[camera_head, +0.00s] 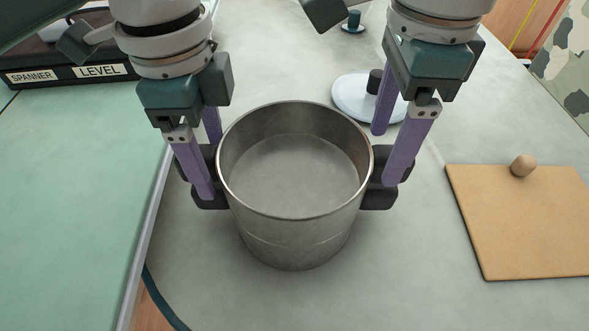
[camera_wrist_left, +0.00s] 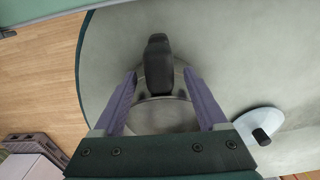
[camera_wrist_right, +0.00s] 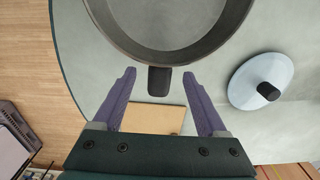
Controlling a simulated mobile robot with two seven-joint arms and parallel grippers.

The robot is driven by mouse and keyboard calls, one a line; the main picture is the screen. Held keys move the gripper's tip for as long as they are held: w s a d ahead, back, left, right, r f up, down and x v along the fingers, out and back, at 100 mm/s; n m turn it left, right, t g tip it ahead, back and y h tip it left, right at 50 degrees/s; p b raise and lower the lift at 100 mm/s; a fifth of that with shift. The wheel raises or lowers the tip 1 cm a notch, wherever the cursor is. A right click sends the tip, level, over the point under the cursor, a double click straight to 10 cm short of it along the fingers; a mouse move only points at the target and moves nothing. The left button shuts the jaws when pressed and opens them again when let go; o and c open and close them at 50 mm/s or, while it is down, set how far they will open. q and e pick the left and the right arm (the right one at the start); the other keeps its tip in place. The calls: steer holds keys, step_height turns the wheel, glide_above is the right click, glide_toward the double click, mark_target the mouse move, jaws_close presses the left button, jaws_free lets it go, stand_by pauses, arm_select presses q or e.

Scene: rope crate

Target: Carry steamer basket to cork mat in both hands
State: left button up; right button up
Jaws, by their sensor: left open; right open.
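The steamer basket (camera_head: 295,235) is a round grey metal pot, upright on the grey table, with a black handle on each side. My left gripper (camera_head: 207,167) is open, its fingers on either side of the left handle (camera_wrist_left: 157,65). My right gripper (camera_head: 387,157) is open, its fingers on either side of the right handle (camera_wrist_right: 158,82). I cannot tell whether the fingers touch the handles. The tan cork mat (camera_head: 520,230) lies flat to the right of the basket; part of it shows in the right wrist view (camera_wrist_right: 160,118).
A pale round lid (camera_head: 350,98) with a black knob lies behind the basket. A small wooden ball or knob (camera_head: 523,165) sits at the mat's back edge. A green surface (camera_head: 70,210) with a labelled dark box (camera_head: 70,76) is at left. Grey table between basket and mat is clear.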

arm_select(q)
steer(key=shift+f, duration=1.45)
arm_select(e)
steer(key=shift+f, duration=1.45)
arm_select(q)
jaws_close()
arm_select(e)
jaws_close()
